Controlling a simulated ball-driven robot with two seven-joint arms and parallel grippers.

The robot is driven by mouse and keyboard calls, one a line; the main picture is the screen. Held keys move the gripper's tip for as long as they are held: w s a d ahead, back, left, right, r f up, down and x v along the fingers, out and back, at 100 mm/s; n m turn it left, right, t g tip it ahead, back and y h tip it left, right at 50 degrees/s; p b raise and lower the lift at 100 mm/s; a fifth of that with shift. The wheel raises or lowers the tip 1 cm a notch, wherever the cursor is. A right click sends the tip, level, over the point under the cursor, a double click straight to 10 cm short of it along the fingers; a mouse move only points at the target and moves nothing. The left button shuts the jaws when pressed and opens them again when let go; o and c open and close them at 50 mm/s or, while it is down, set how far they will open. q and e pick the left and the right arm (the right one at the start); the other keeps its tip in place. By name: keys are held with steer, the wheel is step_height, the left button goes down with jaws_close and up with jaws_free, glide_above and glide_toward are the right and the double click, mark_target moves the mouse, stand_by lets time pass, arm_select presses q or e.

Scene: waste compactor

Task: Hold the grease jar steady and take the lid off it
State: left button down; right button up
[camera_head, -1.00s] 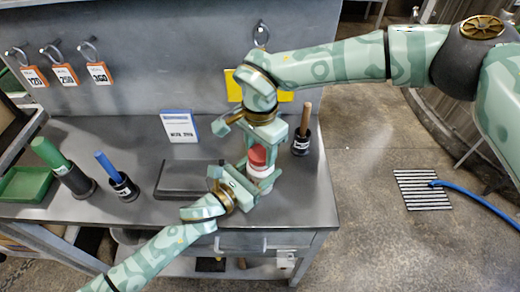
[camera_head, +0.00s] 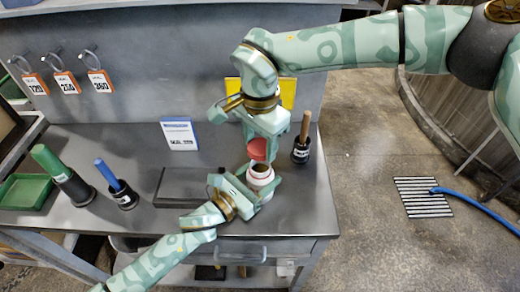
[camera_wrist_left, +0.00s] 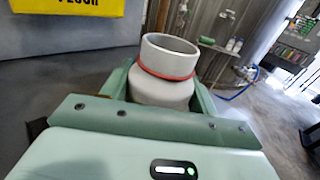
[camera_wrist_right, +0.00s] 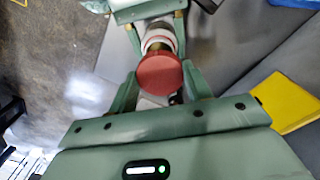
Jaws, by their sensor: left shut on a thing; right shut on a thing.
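The white grease jar (camera_head: 261,172) stands open-topped near the bench's front right, with dark contents visible inside. My left gripper (camera_head: 252,187) is shut on the jar's body; the left wrist view shows the jar (camera_wrist_left: 168,70) between the fingers, with a red ring below its open mouth. My right gripper (camera_head: 268,145) is shut on the red lid (camera_head: 257,149), which is above the jar and apart from it. In the right wrist view the lid (camera_wrist_right: 160,74) is between the fingers and the jar (camera_wrist_right: 158,36) shows beyond it.
A black holder with a wooden-handled tool (camera_head: 302,145) stands just right of the jar. A dark flat case (camera_head: 183,186) lies to the left, with a blue-handled tool (camera_head: 117,185) and a green-handled tool (camera_head: 65,175) further left. A white sign (camera_head: 180,134) stands behind.

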arm_select(q)
steer(key=shift+c, duration=1.6)
jaws_free()
